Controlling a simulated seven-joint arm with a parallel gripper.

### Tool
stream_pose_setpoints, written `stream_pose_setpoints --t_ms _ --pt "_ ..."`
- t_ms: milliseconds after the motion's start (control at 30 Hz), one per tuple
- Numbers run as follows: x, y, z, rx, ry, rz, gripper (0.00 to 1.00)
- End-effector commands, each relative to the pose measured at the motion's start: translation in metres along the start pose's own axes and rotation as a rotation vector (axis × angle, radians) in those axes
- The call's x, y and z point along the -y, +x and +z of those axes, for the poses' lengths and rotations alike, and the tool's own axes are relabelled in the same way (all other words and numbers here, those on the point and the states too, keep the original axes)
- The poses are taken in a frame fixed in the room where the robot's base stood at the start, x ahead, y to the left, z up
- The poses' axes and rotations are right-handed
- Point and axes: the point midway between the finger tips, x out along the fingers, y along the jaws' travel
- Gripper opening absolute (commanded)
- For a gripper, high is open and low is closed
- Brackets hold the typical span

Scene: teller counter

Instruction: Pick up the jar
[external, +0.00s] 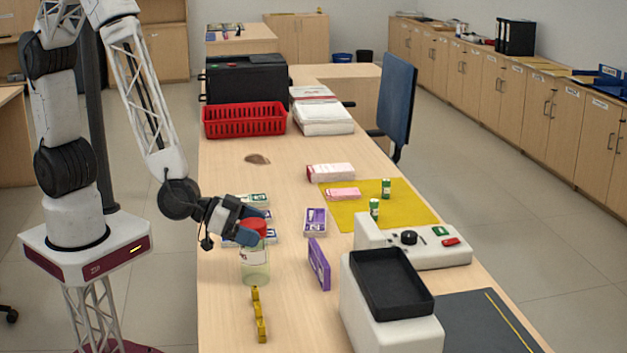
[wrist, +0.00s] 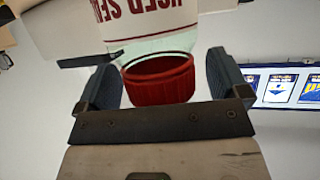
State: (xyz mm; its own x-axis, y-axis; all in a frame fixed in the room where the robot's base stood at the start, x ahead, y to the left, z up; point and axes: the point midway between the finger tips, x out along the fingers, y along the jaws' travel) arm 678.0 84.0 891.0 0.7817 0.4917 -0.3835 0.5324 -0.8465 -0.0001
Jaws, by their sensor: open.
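The jar (external: 256,268) is see-through and pale green with a red lid. It stands upright on the near left part of the counter in the external view. In the wrist view, its red lid (wrist: 160,82) and part of a white label with red letters show. My gripper (external: 257,226) is at the height of the lid, with its blue-grey fingers on either side of it. The jar's lower part is cut off in the wrist view.
Small flat packs (external: 254,200) lie behind my gripper. A white machine with a black tray (external: 392,283) is farther right. The counter's left edge is close.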

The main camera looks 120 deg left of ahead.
Motion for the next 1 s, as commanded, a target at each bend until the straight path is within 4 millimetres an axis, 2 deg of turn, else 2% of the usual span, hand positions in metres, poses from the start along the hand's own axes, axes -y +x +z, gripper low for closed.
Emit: stream_pose_setpoints --t_ms 600,1000 --pt "0.0000 0.0017 -0.0006 -0.001 0.000 0.000 0.92" --pt "0.0000 0.0017 -0.0006 -0.001 0.000 0.000 0.31"
